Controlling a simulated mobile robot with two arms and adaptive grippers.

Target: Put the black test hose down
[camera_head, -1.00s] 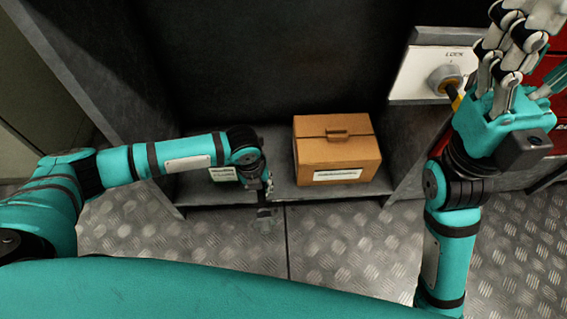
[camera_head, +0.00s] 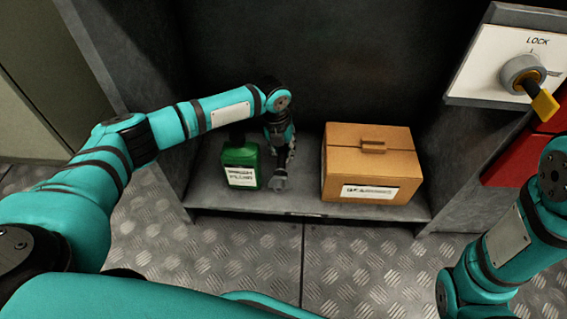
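My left gripper (camera_head: 279,180) points down inside the low grey compartment, just right of a green bottle (camera_head: 241,165) with a white label. It is small and dark in the picture, and I cannot tell whether its fingers are open or shut. I cannot make out a black test hose in the head view; any dark thing at the gripper blends with the dark gripper parts and shadow. My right arm shows at the right edge, but its gripper is outside the picture.
A brown box (camera_head: 368,170) with a white label sits on the shelf (camera_head: 300,205), right of my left gripper, with a small gap between them. A LOCK switch (camera_head: 525,76) with a yellow handle is at upper right. Tread-plate floor (camera_head: 350,265) lies in front.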

